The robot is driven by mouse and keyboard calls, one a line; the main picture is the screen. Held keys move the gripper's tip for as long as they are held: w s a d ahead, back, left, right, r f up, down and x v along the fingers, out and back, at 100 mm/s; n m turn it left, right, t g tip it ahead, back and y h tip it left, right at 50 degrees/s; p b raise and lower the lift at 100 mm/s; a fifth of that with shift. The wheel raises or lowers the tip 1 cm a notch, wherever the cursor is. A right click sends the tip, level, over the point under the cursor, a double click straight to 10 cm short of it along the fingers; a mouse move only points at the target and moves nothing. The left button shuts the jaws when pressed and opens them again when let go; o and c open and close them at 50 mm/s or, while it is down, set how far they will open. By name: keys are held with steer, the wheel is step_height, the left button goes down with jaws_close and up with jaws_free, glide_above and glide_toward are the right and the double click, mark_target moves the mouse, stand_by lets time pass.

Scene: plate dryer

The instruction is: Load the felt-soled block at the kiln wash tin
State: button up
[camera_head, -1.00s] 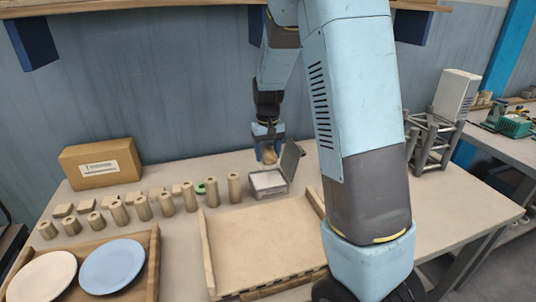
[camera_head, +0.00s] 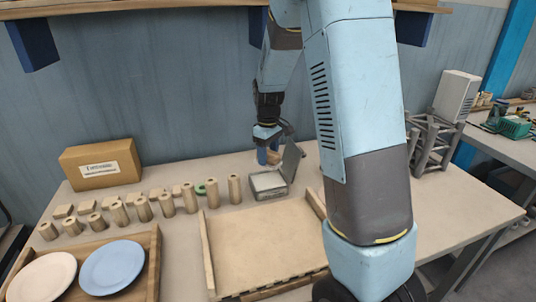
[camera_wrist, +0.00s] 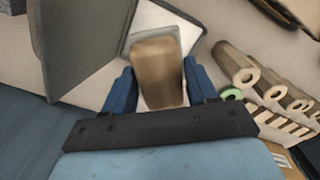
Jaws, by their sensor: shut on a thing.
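My gripper (camera_head: 268,156) is shut on the felt-soled block (camera_wrist: 158,72), a brown block with rounded corners. The block sits between my two blue fingers in the wrist view, and its felt sole does not show. The kiln wash tin (camera_head: 268,195) is a grey, shallow box on the bench with a pale inside. Its grey lid (camera_head: 291,163) stands open on the right side. My gripper is behind the tin in the head view. In the wrist view the block overlaps the tin's pale inside (camera_wrist: 146,18); its height above the tin is hard to tell.
Several wooden pegs (camera_head: 191,198) stand in rows left of the tin, one with a green ring (camera_head: 200,190). A wooden board with side rails (camera_head: 262,240) lies in front. A cardboard box (camera_head: 100,165) and plates (camera_head: 112,267) are at left. Stacked stools (camera_head: 432,140) stand right.

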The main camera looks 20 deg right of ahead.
steer(key=n, duration=1)
steer(key=shift+n, duration=0.3)
steer(key=shift+f, duration=3)
steer(key=shift+f, duration=0.45)
steer(key=shift+r, duration=0.1)
steer(key=shift+r, duration=3.4)
